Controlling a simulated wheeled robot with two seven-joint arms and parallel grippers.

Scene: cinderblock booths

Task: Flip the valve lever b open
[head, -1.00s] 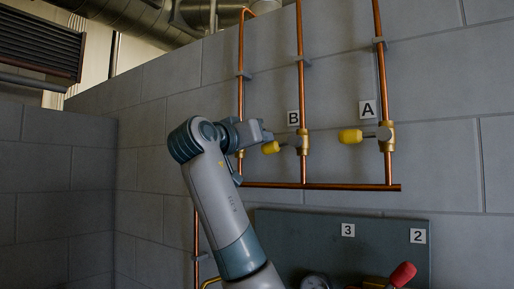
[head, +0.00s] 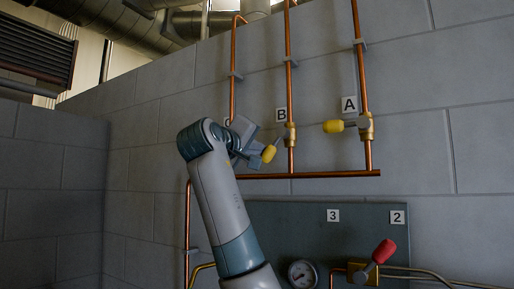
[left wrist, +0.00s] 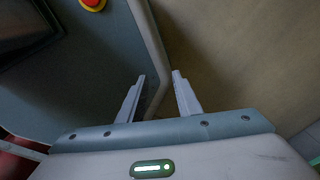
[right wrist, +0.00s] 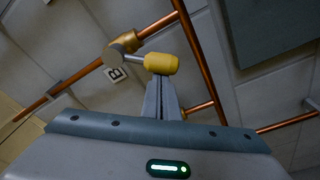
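Valve B (head: 290,135) sits on the middle copper pipe under the B label. Its lever has a yellow handle (head: 269,153) that slants down and left from the valve, partway between level and in line with the pipe. My right gripper (head: 256,160) is at the handle's left side. In the right wrist view its fingers (right wrist: 162,82) are together, with the yellow handle (right wrist: 161,63) right at their tips; the handle is not seen between them. Whether they touch cannot be told for sure. My left gripper (left wrist: 158,80) is open and empty, away from the valves.
Valve A (head: 366,126), with a level yellow handle (head: 334,126), is right of B. A third pipe (head: 234,75) is left of B, its valve mostly hidden by my arm.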

